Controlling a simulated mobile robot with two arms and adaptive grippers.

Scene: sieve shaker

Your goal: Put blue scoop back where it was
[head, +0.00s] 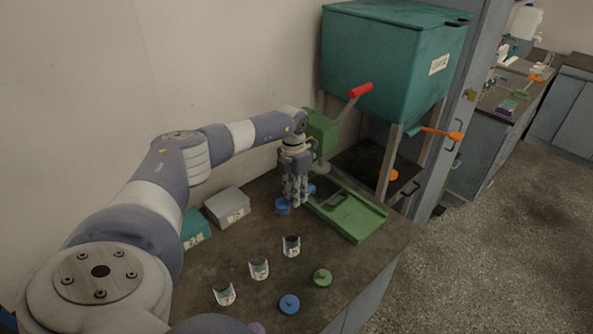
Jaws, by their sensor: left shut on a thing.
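The blue scoop (283,207) is low over the dark bench top, its round cup at the front left of my left gripper (295,202). My left gripper points down and is shut on the scoop. More blue shows at the gripper's right side, likely the handle; the fingers hide the part between. I cannot tell whether the scoop touches the bench. My right gripper is not in view.
A green tray (351,217) lies right of the gripper, beside a green machine with a red handle (361,90). Several labelled jars (259,268) stand in front, with a blue lid (289,304) and green lid (322,277). Grey (228,207) and teal (194,230) boxes stand left.

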